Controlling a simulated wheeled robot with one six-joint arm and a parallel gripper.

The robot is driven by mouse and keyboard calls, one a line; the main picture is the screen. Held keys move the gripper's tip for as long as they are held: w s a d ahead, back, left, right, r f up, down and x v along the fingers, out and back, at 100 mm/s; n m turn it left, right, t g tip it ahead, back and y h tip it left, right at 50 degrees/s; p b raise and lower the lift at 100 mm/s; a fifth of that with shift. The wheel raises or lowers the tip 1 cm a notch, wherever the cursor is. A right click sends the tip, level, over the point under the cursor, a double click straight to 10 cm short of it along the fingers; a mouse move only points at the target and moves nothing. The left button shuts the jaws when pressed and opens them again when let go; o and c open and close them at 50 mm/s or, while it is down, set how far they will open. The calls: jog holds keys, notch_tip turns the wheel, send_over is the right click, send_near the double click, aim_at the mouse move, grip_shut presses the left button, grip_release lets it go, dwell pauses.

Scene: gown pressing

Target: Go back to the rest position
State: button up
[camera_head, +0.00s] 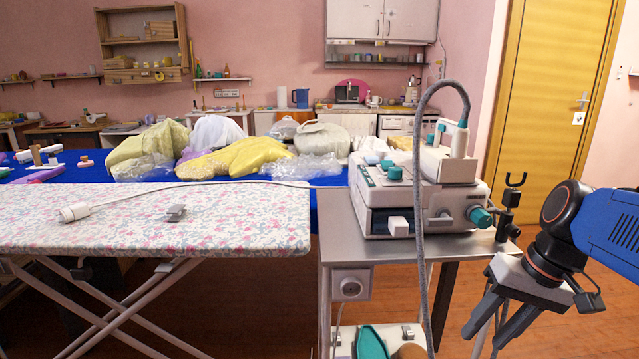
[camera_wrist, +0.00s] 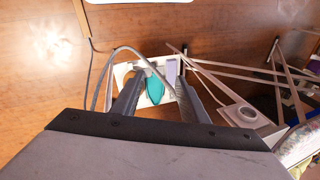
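My gripper (camera_head: 482,338) hangs at the lower right of the head view, pointing down and left, beside the steel stand. Its two fingers are apart with nothing held between them. In the wrist view my gripper (camera_wrist: 158,82) also shows both fingers spread, with a teal item on a pale base (camera_wrist: 154,88) seen far below, between them. The blue arm link behind it is mine.
A white machine with teal knobs (camera_head: 385,205) sits on the steel stand (camera_head: 345,240), its grey hose (camera_head: 420,240) hanging in front. A floral ironing board (camera_head: 240,220) stands left. Cloth bundles (camera_head: 235,157) lie on a blue table (camera_head: 90,188). A wooden door (camera_head: 550,90) is behind.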

jog(key=s+a+f+n+t+h, duration=0.1)
jog(key=s+f+n+t+h, duration=0.1)
jog(key=s+f+t+h, duration=0.1)
jog(key=shift+s+f, duration=0.7)
jog(key=shift+s, duration=0.1)
dwell(1.8)
